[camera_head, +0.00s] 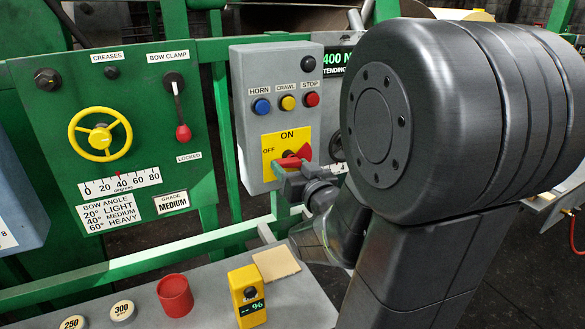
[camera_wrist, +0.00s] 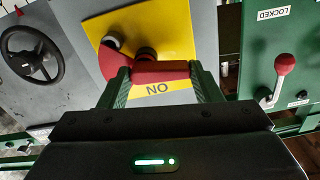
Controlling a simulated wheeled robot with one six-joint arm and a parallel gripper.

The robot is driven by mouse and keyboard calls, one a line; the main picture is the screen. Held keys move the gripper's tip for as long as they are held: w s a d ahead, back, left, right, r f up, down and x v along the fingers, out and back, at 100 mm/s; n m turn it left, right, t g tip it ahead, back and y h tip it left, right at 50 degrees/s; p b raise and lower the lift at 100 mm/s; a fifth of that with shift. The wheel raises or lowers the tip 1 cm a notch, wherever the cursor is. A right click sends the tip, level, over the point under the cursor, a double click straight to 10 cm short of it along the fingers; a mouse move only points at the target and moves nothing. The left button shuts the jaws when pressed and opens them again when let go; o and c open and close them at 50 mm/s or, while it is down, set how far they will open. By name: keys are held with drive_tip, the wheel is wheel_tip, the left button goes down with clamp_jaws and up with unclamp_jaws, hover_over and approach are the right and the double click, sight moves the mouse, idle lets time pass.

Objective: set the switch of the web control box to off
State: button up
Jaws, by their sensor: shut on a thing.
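The web control box (camera_head: 245,95) is a grey box with a yellow plate marked ON at the top and OFF at the left. Its red switch handle (camera_head: 304,152) sits on the plate, partly hidden by my gripper (camera_head: 288,173). In the wrist view, the picture is upside down, with ON at the bottom of the yellow plate (camera_wrist: 178,30). There the red handle (camera_wrist: 160,72) lies between the two fingers of my gripper (camera_wrist: 160,77), which is shut on it. I cannot tell exactly which mark the handle points to.
Blue, yellow and red push buttons (camera_head: 287,102) sit above the plate. A green panel (camera_head: 135,75) with a yellow handwheel (camera_head: 100,134) and a bow clamp lever (camera_head: 183,132) stands left. A ledge below holds a red cup (camera_head: 175,296) and a yellow meter (camera_head: 246,297).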

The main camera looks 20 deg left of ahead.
drive_tip(key=n+b, duration=0.2)
drive_tip(key=b, duration=0.1)
drive_tip(key=shift+f+b, duration=0.3)
drive_tip(key=shift+r, duration=0.1)
drive_tip(key=o, duration=1)
drive_tip(key=p+v, duration=0.1)
drive_tip(key=v, duration=1.2)
drive_tip(key=shift+s+d, duration=0.25)
drive_tip(key=shift+d, duration=0.05)
